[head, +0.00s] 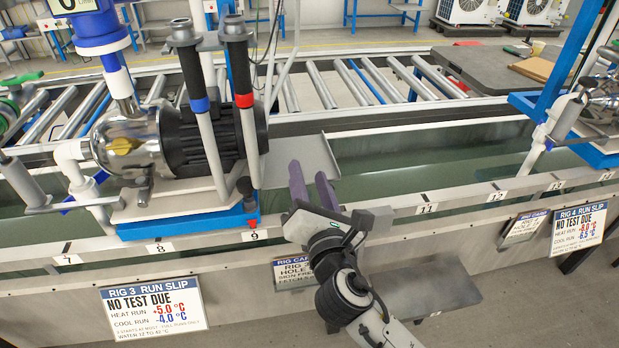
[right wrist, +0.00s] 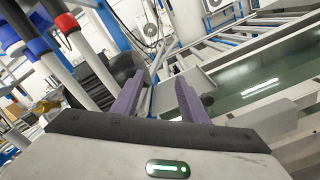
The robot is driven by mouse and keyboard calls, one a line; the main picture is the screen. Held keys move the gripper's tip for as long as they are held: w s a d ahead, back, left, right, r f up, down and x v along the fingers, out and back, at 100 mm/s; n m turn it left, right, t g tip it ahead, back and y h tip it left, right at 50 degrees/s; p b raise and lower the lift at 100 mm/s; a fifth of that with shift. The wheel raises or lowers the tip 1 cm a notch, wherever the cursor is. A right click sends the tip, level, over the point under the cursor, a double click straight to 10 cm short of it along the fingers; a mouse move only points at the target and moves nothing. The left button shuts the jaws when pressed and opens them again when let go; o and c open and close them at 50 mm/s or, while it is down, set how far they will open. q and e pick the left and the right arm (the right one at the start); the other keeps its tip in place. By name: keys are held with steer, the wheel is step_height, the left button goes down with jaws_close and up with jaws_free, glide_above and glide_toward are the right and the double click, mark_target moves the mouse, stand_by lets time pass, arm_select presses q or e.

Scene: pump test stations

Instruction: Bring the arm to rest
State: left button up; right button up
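My right arm (head: 348,290) comes in from the bottom of the head view. My right gripper (head: 308,182) is held over the front edge of the water trough, just right of the pump's blue base. Its two purple fingers point away from me and stand apart with a gap between them. In the right wrist view the fingers (right wrist: 157,100) are also spread, with nothing between them. My left gripper does not show in either view.
A pump (head: 210,135) with red-ringed and blue-ringed pipes stands close left of the gripper. A grey plate (head: 300,160) lies just beyond the fingers. A rig card (head: 292,272) and a run slip (head: 153,307) hang on the front. Open trough (head: 420,165) lies to the right.

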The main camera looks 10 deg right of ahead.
steer(key=s+d+f+m+g+h, duration=0.2)
steer(key=s+d+f+m+g, duration=0.6)
steer(key=s+d+f+m, duration=0.7)
steer(key=s+a+f+m+g+y, duration=0.1)
steer(key=s+f+m+g, duration=0.15)
steer(key=s+m, duration=0.45)
steer(key=s+a+f+m+g+y, duration=0.15)
steer(key=s+m+g, duration=0.3)
steer(key=s, duration=0.55)
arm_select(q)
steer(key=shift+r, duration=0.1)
arm_select(e)
steer(key=w+a+f+t+y, duration=0.2)
steer(key=w+a+f+t, duration=0.3)
steer(key=f, duration=0.5)
steer(key=shift+w+a+t, duration=0.2)
steer(key=shift+a+t, duration=0.1)
steer(key=shift+a, duration=0.45)
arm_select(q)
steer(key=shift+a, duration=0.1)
arm_select(e)
steer(key=shift+r, duration=0.1)
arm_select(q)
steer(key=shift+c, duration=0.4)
arm_select(e)
steer(key=shift+c, duration=0.4)
